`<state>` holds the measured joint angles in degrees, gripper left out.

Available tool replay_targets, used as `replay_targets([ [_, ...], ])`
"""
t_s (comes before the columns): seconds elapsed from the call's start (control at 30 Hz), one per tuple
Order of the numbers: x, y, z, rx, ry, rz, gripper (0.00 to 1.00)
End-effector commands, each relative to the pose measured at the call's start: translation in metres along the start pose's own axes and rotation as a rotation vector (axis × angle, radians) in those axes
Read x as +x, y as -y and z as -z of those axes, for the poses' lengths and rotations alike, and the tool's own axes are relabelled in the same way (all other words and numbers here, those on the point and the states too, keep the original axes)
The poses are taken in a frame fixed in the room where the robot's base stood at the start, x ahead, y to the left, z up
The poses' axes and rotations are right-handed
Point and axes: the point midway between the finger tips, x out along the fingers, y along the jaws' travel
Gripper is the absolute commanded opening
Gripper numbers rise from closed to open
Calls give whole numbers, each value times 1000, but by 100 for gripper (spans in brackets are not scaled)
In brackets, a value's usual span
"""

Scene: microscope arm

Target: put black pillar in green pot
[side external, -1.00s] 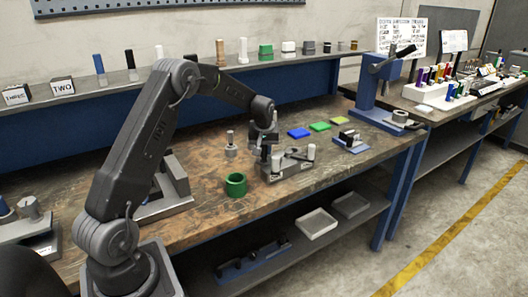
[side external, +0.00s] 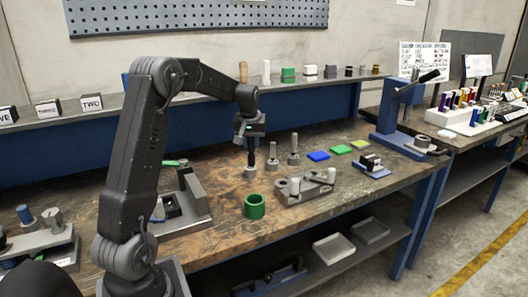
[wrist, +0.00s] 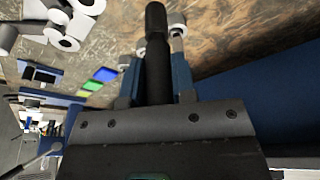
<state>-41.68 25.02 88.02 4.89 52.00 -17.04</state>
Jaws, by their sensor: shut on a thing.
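My gripper (side external: 250,136) is shut on the black pillar (side external: 251,156), which hangs upright below it in the side view. In the wrist view the black pillar (wrist: 156,28) runs between the two fingers of my gripper (wrist: 156,78). Its lower end is close above or at a round grey base (side external: 251,172); I cannot tell whether they touch. The green pot (side external: 255,206) stands upright on the bench, nearer the front edge than the pillar. The pot is not seen in the wrist view.
Two grey pegs on round bases (side external: 271,163) (side external: 293,156) stand right of the pillar. A grey fixture with white posts (side external: 306,188) is right of the pot. Blue (side external: 318,156) and green (side external: 341,150) pads lie farther right. Bare bench lies left of the pot.

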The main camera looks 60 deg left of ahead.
Motion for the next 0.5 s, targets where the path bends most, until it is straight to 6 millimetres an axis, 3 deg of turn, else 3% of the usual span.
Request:
replay_targets([
  [0.17,-13,21,-10,-3,-3,-1,0],
  [0.5,-37,76,-82,-3,-2,-1,0],
])
